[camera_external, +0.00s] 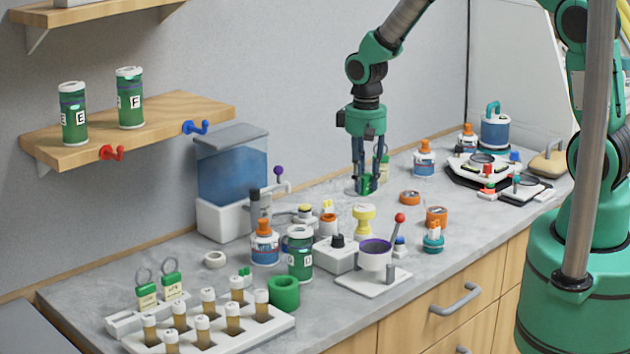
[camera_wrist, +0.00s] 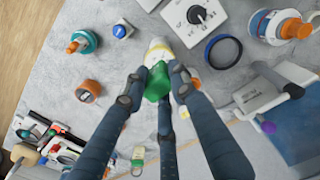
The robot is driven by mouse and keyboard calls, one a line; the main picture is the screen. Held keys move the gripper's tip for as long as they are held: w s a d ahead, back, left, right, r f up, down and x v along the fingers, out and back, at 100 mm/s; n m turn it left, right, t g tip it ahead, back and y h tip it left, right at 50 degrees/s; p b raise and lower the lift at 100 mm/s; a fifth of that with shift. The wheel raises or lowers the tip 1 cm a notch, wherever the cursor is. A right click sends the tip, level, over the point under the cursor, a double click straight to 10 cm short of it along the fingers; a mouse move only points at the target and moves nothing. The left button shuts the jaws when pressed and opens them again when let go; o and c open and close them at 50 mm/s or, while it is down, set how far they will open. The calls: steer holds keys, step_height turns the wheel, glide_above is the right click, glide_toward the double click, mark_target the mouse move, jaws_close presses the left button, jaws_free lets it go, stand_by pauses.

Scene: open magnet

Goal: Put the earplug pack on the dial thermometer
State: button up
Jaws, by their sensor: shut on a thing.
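My gripper (camera_external: 366,187) points down over the far middle of the counter. Its fingers are closed around a small green object, which I take to be the earplug pack (camera_external: 366,182). In the wrist view the green pack (camera_wrist: 157,82) sits between the fingertips of my gripper (camera_wrist: 156,88). A flat pale round thing (camera_external: 351,190) shows just left of the fingertips in the external view; it may be the dial thermometer, but its face cannot be made out. The fingers partly cover it. Whether the pack touches anything below cannot be told.
A yellow-topped object (camera_external: 363,220) stands close in front of my gripper. A purple-rimmed cup with a red-knobbed stick (camera_external: 375,256) stands at the front edge.

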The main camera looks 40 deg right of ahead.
mark_target(363, 192)
steer(key=shift+w+f, duration=0.15)
steer(key=shift+f, duration=0.75)
steer(key=shift+w+f, duration=0.1)
steer(key=shift+f, duration=0.8)
steer(key=shift+f, duration=0.2)
steer(key=o, duration=0.8)
steer(key=shift+r, duration=0.15)
step_height(363, 192, up, 11)
steer(key=shift+r, duration=0.55)
steer(key=shift+r, duration=0.1)
